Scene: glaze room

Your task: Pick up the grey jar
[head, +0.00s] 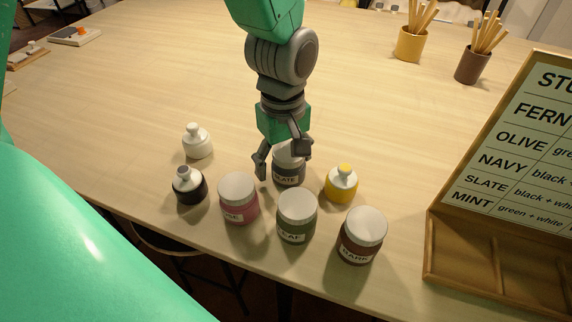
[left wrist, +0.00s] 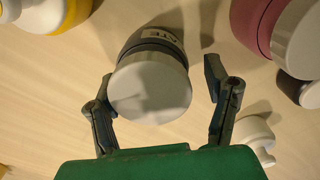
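The grey jar (head: 289,172), labelled SLATE with a pale lid, stands upright on the table behind the front row of jars. My left gripper (head: 283,160) is above it, pointing down and open, its fingers on either side of the jar's upper part. In the left wrist view the grey jar's lid (left wrist: 150,92) lies between the spread fingertips of my left gripper (left wrist: 158,76), with visible gaps on both sides. The gripper hides part of the lid in the head view. My right gripper is not in view.
Close around stand a pink jar (head: 239,200), a green jar (head: 297,218), a brown jar (head: 361,237), a yellow bottle (head: 341,186), a black bottle (head: 189,187) and a white bottle (head: 198,145). A sign board (head: 515,150) stands right.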

